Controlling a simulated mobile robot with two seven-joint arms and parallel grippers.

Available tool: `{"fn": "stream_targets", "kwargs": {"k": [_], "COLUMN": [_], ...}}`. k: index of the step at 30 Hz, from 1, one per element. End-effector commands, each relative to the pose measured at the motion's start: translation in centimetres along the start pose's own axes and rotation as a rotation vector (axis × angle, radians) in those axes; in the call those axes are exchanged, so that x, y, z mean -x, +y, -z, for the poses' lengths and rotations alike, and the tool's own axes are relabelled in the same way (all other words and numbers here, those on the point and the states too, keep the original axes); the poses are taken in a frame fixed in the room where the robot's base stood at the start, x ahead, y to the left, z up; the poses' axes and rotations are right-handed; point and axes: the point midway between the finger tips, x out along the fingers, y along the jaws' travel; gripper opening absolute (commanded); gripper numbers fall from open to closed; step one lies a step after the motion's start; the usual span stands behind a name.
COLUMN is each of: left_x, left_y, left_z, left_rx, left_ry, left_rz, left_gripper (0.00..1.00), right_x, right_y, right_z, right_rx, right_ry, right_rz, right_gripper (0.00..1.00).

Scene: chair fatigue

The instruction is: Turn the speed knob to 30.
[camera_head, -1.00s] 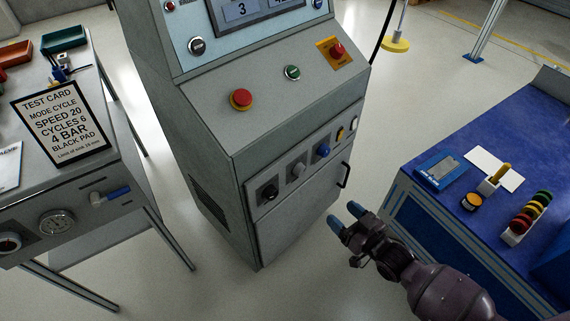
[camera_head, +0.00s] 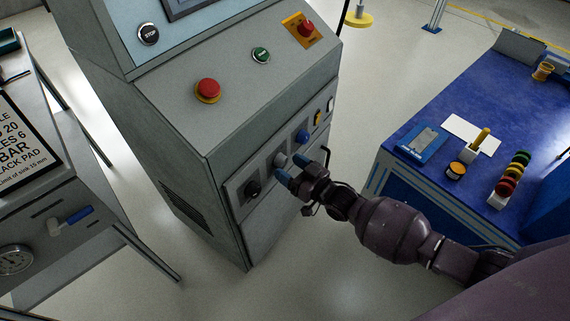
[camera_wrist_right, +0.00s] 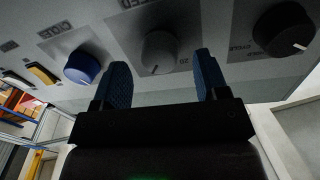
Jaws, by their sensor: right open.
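The grey knob (camera_head: 280,159), apparently the speed knob, sits on the machine's front panel between a black and a blue knob. In the wrist view the fingers (camera_wrist_right: 162,80) appear on either side of this knob; contact cannot be made out. My left gripper is not in view.
The black knob (camera_head: 252,188) and blue knob (camera_head: 302,137) flank the grey one. A red emergency button (camera_head: 208,89) is above on the sloped top. A blue bench (camera_head: 470,80) stands right; a grey table with a test card (camera_head: 22,140) stands left.

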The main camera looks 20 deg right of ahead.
Motion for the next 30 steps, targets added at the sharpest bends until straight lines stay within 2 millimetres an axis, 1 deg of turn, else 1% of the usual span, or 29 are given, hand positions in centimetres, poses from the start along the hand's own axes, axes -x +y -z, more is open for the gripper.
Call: {"fn": "stream_targets", "kwargs": {"k": [1,6,15,16,25,26,30], "left_x": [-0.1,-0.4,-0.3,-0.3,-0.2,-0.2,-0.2], "left_y": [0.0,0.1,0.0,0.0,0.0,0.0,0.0], "left_z": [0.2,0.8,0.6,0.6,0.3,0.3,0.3], "left_rx": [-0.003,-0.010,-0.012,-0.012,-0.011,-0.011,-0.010], "left_ry": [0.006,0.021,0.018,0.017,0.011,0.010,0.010], "left_rz": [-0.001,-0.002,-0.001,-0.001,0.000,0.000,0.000], "left_gripper": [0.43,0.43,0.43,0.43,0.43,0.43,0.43], "right_x": [-0.5,-1.6,-1.8,-1.8,-1.7,-1.7,-1.7], "right_y": [0.0,0.0,0.0,0.0,0.0,0.0,0.0], "right_z": [-0.2,-0.1,0.0,0.0,0.0,0.0,0.0], "right_rx": [-0.001,0.000,0.001,0.001,0.001,0.001,0.007], "right_ry": [-0.002,-0.002,-0.001,-0.001,-0.001,-0.001,0.000], "right_rz": [0.000,-0.001,-0.001,-0.001,0.000,0.000,-0.001], "right_gripper": [0.67,0.67,0.67,0.66,0.20,0.18,0.18]}}
